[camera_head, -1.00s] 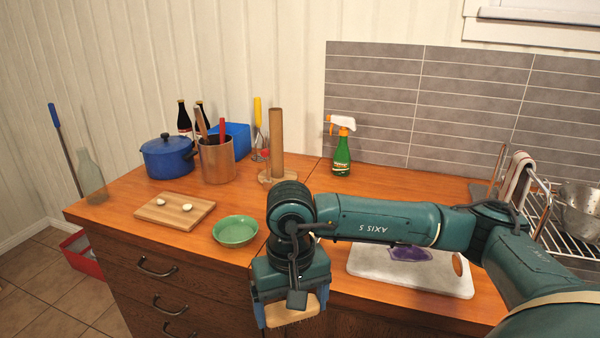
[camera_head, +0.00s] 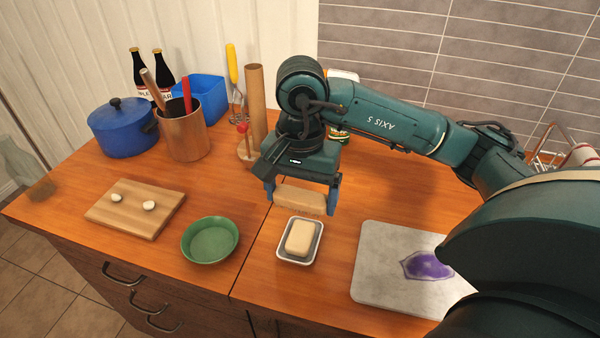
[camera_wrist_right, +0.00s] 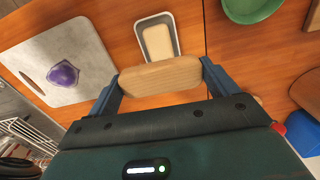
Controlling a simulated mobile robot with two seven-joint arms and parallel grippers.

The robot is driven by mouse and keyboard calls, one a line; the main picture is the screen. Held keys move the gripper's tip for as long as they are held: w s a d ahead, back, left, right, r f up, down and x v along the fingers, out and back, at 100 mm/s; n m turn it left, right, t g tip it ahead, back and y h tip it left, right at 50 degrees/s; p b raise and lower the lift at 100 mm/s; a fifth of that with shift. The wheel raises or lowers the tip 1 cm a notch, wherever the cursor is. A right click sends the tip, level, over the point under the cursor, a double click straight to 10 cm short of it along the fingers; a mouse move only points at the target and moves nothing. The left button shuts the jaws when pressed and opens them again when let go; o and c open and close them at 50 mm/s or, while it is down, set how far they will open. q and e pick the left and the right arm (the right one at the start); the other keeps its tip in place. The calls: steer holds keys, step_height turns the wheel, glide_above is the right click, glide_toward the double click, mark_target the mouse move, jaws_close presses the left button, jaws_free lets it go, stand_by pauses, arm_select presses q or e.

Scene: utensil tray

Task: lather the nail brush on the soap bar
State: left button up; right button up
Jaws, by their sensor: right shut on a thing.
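My right gripper (camera_head: 302,196) is shut on the wooden nail brush (camera_head: 300,198), whose bristles point down. The brush is held above the counter, just behind the soap dish. It also shows between the fingers in the right wrist view (camera_wrist_right: 160,76). The pale soap bar (camera_head: 300,237) lies in a white dish (camera_head: 286,258) on the counter. In the right wrist view the soap (camera_wrist_right: 158,42) lies just beyond the brush, apart from it. My left gripper is not in view.
A green bowl (camera_head: 210,240) stands left of the soap dish. A grey-white board (camera_head: 385,285) with a purple item (camera_head: 428,266) lies to the right. A cutting board (camera_head: 148,221) with two small white pieces, a blue pot (camera_head: 122,130) and a copper utensil holder (camera_head: 184,132) stand further left.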

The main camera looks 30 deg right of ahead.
mark_target(301, 208)
steer(key=shift+s+a+f+b, duration=0.15)
steer(key=shift+f+b, duration=0.4)
steer(key=shift+f, duration=0.4)
step_height(301, 208, down, 3)
steer(key=shift+r+b, duration=0.15)
steer(key=shift+b, duration=0.45)
steer(key=shift+f, duration=0.65)
arm_select(q)
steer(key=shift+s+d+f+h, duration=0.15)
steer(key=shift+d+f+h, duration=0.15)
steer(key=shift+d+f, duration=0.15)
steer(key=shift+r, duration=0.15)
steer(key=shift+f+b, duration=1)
steer(key=shift+b, duration=0.2)
arm_select(e)
steer(key=shift+f, duration=0.6)
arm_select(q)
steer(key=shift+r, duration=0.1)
arm_select(e)
steer(key=shift+r, duration=0.15)
steer(key=shift+r+p, duration=1)
steer(key=shift+r, duration=0.7)
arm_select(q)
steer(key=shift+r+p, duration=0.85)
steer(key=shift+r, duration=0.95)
arm_select(e)
steer(key=shift+r, duration=1.75)
